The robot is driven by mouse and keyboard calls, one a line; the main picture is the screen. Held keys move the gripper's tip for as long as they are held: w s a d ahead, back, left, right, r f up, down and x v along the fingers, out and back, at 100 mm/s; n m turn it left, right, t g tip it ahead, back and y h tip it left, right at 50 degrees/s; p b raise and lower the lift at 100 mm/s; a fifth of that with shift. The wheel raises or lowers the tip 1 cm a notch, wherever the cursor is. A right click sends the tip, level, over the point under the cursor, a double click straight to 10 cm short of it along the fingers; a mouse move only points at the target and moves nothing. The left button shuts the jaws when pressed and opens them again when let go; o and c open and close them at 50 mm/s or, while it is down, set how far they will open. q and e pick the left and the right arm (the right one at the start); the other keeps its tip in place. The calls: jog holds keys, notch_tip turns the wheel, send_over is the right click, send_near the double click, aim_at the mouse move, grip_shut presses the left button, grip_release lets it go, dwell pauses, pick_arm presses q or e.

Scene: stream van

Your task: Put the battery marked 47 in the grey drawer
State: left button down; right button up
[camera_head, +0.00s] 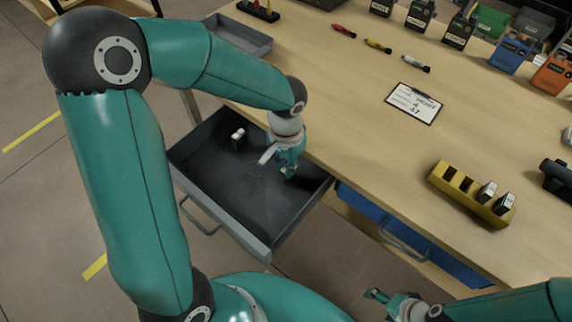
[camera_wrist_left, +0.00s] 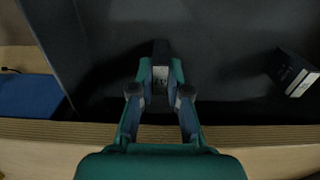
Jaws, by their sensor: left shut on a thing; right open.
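The grey drawer (camera_head: 218,228) is pulled out from under the bench. My left gripper (camera_head: 289,172) is low inside it, near its right side. In the left wrist view, my left gripper (camera_wrist_left: 160,88) is shut on a dark battery with a pale label (camera_wrist_left: 161,76). Its mark is too small to read. Another battery (camera_head: 238,138) lies in the drawer, apart from the gripper; it also shows at the right in the left wrist view (camera_wrist_left: 294,74). My right gripper (camera_head: 378,298) is open and empty, in front of the bench.
A yellow holder (camera_head: 459,190) on the bench has two batteries (camera_head: 487,192) and two empty slots. A clipboard (camera_head: 413,103) lies mid-bench. The blue drawer (camera_head: 385,225) is beside the grey one. Coloured boxes (camera_head: 510,53) line the back.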

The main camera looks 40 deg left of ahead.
pick_arm(q)
jog(key=shift+f, duration=0.1)
jog(key=c, duration=1.1)
grip_release()
jog(key=shift+c, duration=0.2)
jog(key=shift+r, duration=0.25)
notch_tip(320, 180, up, 12)
jog(key=p, duration=0.2)
jog(key=shift+f, duration=0.15)
